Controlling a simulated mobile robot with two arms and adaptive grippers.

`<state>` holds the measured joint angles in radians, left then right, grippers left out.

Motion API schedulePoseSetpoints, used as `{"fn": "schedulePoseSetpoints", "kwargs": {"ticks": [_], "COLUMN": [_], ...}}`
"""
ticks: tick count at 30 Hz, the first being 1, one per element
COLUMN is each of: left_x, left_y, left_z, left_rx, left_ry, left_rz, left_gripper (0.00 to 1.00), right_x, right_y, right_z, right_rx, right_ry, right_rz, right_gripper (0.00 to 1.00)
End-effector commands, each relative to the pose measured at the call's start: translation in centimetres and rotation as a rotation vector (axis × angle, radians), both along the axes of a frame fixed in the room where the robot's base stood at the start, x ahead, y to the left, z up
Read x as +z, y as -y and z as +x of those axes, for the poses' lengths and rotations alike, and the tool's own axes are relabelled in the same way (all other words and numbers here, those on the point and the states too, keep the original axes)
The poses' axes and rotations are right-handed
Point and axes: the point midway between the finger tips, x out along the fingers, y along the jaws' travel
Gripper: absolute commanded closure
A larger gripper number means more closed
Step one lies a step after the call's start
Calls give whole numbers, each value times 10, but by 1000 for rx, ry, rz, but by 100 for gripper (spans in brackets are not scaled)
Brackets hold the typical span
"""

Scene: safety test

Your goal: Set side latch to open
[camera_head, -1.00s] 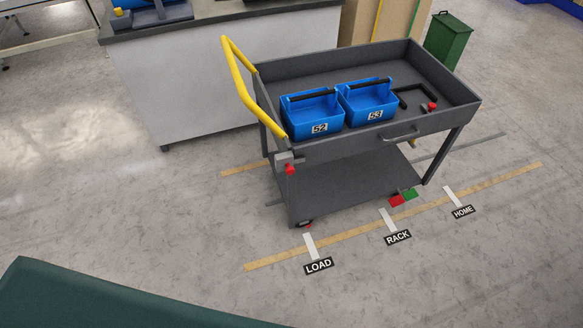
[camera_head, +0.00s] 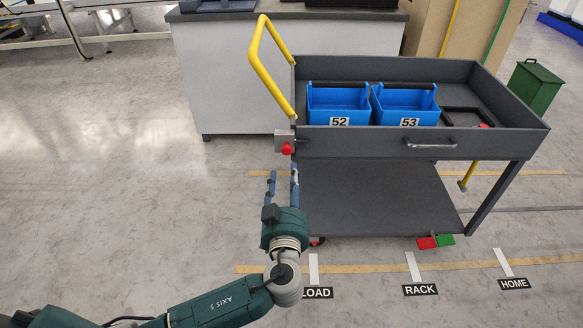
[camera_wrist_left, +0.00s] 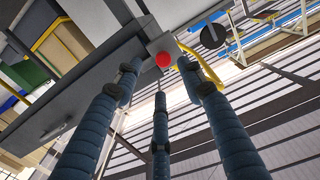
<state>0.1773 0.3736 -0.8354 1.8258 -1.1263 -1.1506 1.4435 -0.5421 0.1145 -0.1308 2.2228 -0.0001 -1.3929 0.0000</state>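The side latch is a small grey block (camera_head: 283,138) with a red knob (camera_head: 287,149) on the left front corner of the grey cart (camera_head: 478,142). My left gripper (camera_head: 282,176) is just below the knob in the head view, its blue fingers spread and empty, pointing toward the cart. In the left wrist view the red knob (camera_wrist_left: 163,59) shows beyond the open fingertips (camera_wrist_left: 160,82), apart from them. The latch block lies behind the knob. My right gripper is not in view.
The cart carries two blue bins, 52 (camera_head: 339,115) and 53 (camera_head: 409,115), and has a yellow handle (camera_head: 262,62). Red (camera_head: 426,243) and green (camera_head: 446,239) pedals sit low at its front. A white cabinet (camera_head: 222,80) stands behind. Floor at left is clear.

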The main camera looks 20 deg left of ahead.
Motion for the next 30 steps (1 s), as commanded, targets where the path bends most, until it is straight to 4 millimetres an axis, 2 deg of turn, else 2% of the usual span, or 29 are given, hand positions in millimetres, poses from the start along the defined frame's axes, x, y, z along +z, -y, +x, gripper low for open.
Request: {"fn": "schedulePoseSetpoints", "kwargs": {"ticks": [5,15,19,24,30], "left_x": [11,9,9,8,8], "left_y": [-3,-20,-25,-28,-29], "left_z": [10,70,88,100,103], "left_rx": [3,2,2,2,2], "left_ry": [33,28,28,26,25], "left_rz": [-13,-12,-13,-14,-15], "left_gripper": [60,60,60,60,60], "right_x": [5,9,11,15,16], "right_y": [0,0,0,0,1], "right_z": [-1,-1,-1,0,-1], "right_rx": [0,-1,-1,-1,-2], "right_ry": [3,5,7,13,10], "right_rz": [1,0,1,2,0], "right_gripper": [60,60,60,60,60]}}
